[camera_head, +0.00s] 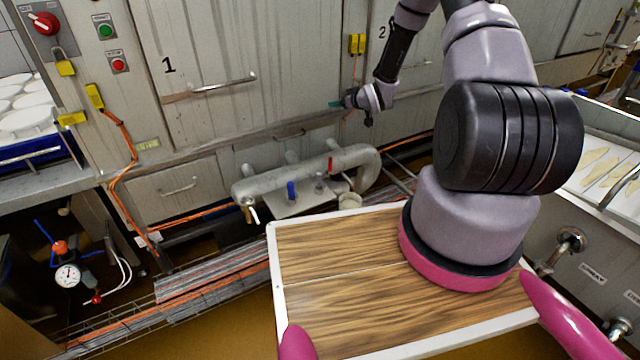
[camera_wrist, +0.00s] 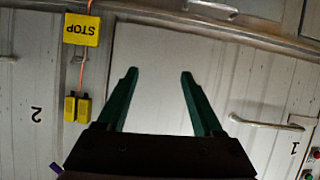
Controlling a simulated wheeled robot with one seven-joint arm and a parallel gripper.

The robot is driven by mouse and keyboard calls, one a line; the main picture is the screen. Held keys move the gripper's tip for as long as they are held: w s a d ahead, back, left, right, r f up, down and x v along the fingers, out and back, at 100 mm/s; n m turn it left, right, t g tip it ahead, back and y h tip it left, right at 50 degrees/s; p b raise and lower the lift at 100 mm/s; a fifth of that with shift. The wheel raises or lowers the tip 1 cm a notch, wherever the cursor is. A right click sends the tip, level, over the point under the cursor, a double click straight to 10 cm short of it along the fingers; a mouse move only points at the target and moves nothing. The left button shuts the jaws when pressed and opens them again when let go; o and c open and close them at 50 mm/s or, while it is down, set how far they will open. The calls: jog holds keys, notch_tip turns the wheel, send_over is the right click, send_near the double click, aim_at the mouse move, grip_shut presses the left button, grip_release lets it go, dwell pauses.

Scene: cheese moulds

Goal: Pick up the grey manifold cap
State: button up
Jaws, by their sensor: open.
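The grey pipe manifold (camera_head: 290,176) runs along the foot of the cabinets, left of centre in the head view. My gripper (camera_head: 336,104) is above the manifold, in front of the cabinet doors. In the wrist view its two green fingers (camera_wrist: 159,75) are apart with nothing between them. The manifold is not in the wrist view.
A wood-topped tray (camera_head: 335,300) with a white rim lies in front of me. Orange cables (camera_head: 120,140) and pipes run along the cabinet's foot. A metal basin (camera_head: 600,165) stands at the right.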

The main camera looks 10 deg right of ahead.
jog(key=s+a+f+t+y, duration=0.1)
jog(key=s+f, duration=0.1)
jog(key=f, duration=0.6)
jog(key=s+a+f+t+y, duration=0.1)
jog(key=s+a+f, duration=0.15)
jog(key=f, duration=0.55)
jog(key=t+y, duration=0.1)
jog(key=t, duration=0.1)
send_near(319, 183)
jog(key=w+r, duration=0.3)
jog(key=w, duration=0.1)
jog(key=x, duration=1)
jog(key=shift+w+a+f, duration=0.15)
jog(key=shift+a, duration=0.25)
grip_shut()
